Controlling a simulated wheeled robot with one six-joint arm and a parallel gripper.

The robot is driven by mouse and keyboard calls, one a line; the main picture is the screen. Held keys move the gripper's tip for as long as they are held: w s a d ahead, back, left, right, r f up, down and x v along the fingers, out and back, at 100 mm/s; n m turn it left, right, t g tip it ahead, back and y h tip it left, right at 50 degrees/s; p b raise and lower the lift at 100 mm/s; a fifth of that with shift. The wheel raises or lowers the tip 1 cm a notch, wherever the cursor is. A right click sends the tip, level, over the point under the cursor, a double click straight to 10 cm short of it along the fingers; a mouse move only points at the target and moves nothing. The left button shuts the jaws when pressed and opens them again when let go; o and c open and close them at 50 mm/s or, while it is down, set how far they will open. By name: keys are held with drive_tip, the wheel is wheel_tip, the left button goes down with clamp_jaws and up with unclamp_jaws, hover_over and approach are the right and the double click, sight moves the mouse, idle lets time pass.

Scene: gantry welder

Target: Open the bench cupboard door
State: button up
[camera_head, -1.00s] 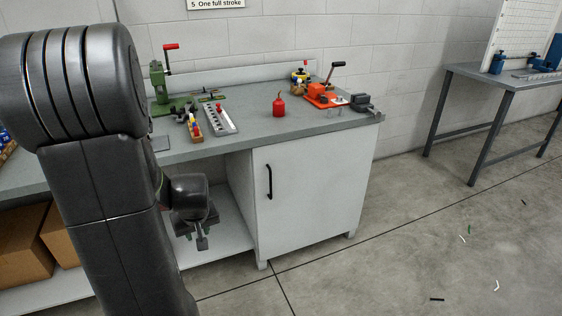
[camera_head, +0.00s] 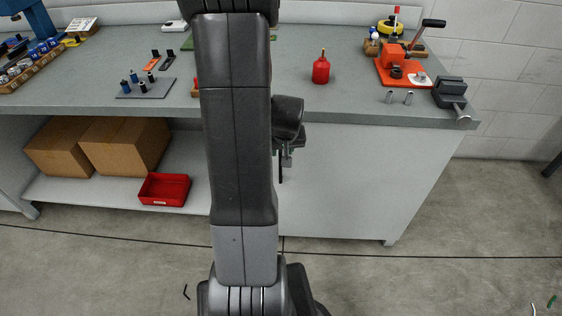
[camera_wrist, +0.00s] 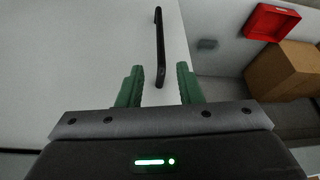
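The bench cupboard door (camera_head: 350,185) is a pale grey panel under the right part of the bench, and it looks shut. Its black bar handle (camera_wrist: 160,45) shows whole in the wrist view, ahead of my gripper. In the head view the handle (camera_head: 281,170) is mostly hidden behind my gripper and arm. My gripper (camera_wrist: 158,85) is open, with two green fingers apart. The handle's near end appears between the fingertips in the picture; I cannot tell whether it lies within their reach. Nothing is held.
The bench top (camera_head: 350,105) overhangs the door and carries a red oil can (camera_head: 321,69), an orange press (camera_head: 395,68) and a dark vise (camera_head: 450,92). A red bin (camera_head: 164,189) and cardboard boxes (camera_head: 125,146) sit on the open shelf at left. Floor at right is mostly clear.

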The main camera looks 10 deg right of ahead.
drive_tip(key=b+x, duration=0.1)
drive_tip(key=x, duration=0.8)
drive_tip(key=shift+s+a, duration=0.1)
clamp_jaws()
